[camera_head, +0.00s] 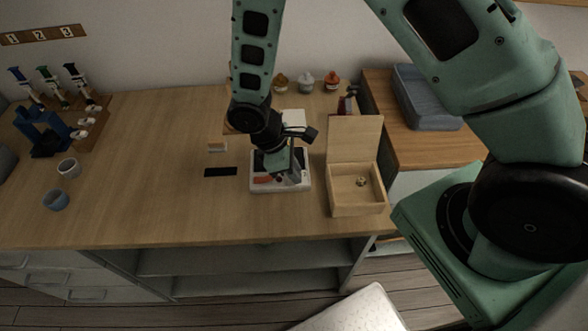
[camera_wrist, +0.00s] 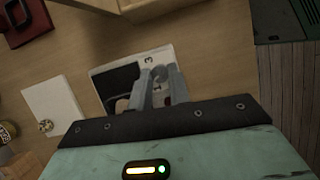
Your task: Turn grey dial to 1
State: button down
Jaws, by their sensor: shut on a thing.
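A white panel box (camera_head: 262,188) lies on the wooden worktop, with a dark inset and an orange-brown part on its face. It also shows in the wrist view (camera_wrist: 103,74), with a printed 3 near its upper edge. My gripper (camera_head: 291,178) points down onto the right part of this panel. In the wrist view my gripper's grey fingers (camera_wrist: 160,88) are close together over the panel, shut on the grey dial. The fingers hide most of the dial, so I cannot read its setting.
An open wooden box (camera_head: 357,210) with its lid up stands just right of the panel. A black flat bar (camera_head: 221,172) lies to its left. Several small jars stand behind. The worktop between is clear.

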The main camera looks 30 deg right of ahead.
jog(key=n+t+b, duration=0.1)
jog(key=n+t, duration=0.1)
jog(key=n, duration=0.3)
jog(key=shift+a+b, duration=0.1)
jog(key=shift+b, duration=0.3)
jog(key=shift+s+r+n, duration=0.1)
jog(key=shift+n, duration=0.2)
jog(key=c, duration=1.3)
grip_release()
jog(key=v, duration=1.7)
jog(key=shift+s+a, duration=0.1)
jog(key=shift+a, duration=0.3)
